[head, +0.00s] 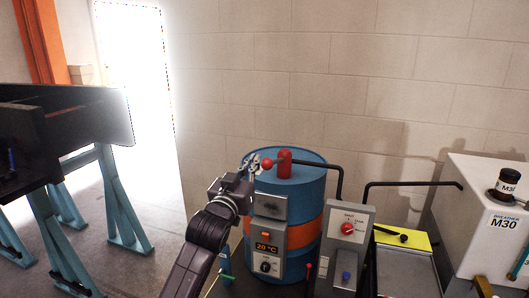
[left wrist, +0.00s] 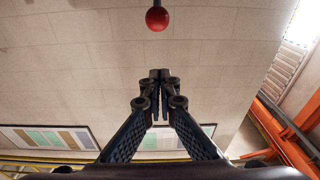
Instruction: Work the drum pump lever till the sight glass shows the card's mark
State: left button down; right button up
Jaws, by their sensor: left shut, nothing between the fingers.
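A blue drum (head: 312,197) with an orange band stands against the wall. A red pump body (head: 285,162) sits on its top. A red ball (head: 267,163), apparently the lever's knob, is at the left of the pump body; in the left wrist view the red ball (left wrist: 157,18) hangs on a thin rod beyond the fingertips. My left gripper (head: 255,162) is just left of the ball in the head view. Its fingers (left wrist: 160,78) are shut and empty, with a gap to the ball in the left wrist view. I cannot make out the sight glass or the card.
A heater box (head: 269,244) reading 20 °C is on the drum's front. A grey panel (head: 347,246) with a red knob stands to its right, then a yellow-topped box (head: 402,239) and a white tank (head: 485,215) marked M30. Dark pipes run above. A teal-legged bench (head: 109,185) is at left.

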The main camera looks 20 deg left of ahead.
pick_arm(q)
jog(key=shift+w, duration=0.15)
jog(key=r+p, duration=0.2)
jog(key=p, duration=0.2)
send_over(264, 165)
jog(key=shift+w+f, duration=0.2)
jog(key=shift+w, duration=0.1)
notch_tip(264, 165, down, 3)
jog(key=shift+s+d+f+p, duration=0.1)
jog(key=shift+s+f+p, duration=0.05)
jog(key=shift+p, duration=0.3)
jog(key=shift+s+f, duration=0.15)
jog(key=shift+f, duration=0.3)
